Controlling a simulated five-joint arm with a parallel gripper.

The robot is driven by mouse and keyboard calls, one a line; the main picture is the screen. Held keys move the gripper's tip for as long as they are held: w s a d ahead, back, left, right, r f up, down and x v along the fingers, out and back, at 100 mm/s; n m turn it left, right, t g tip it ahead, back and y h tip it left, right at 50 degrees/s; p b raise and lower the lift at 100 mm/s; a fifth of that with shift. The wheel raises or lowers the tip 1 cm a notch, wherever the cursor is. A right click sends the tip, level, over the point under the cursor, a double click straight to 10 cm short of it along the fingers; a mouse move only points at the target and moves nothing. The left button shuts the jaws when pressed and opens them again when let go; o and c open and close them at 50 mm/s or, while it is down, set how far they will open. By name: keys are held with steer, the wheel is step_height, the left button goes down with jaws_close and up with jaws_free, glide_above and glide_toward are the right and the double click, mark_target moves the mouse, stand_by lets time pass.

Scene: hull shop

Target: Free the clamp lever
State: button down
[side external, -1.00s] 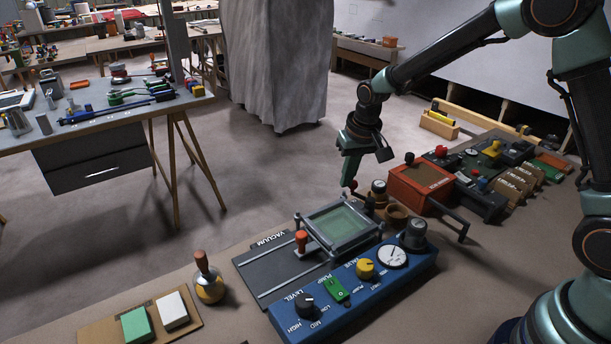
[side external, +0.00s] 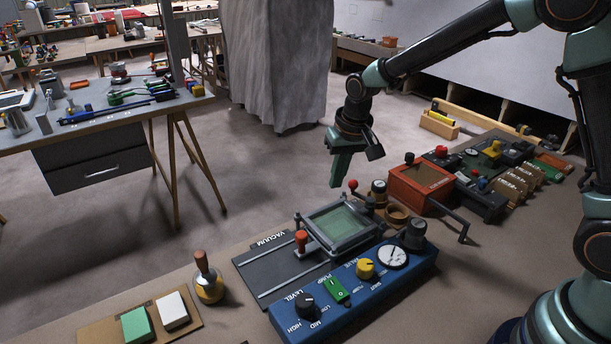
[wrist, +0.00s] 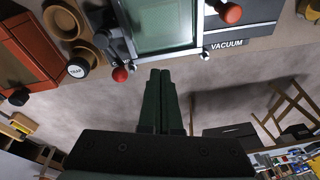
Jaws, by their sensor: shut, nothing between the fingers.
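A lever with a red ball knob (side external: 353,184), which looks like the clamp lever, stands at the back corner of a grey frame with a greenish glass window (side external: 342,222). The knob also shows in the wrist view (wrist: 119,75). My gripper (side external: 334,186) is shut and empty. It hangs just left of the knob in the side view, with a small gap. In the wrist view its fingertips (wrist: 160,72) point at the window's edge, right of the knob. The lever's lower end is hard to make out.
An orange-handled knob (side external: 302,240) stands on the dark vacuum plate (side external: 270,262). A blue control box (side external: 350,295) lies in front. A trap jar (side external: 378,190) and a red box (side external: 420,188) stand right of the lever.

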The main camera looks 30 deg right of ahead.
step_height(320, 180, up, 9)
steer(key=a, duration=0.1)
steer(key=shift+s+a, duration=0.2)
steer(key=shift+a, duration=0.2)
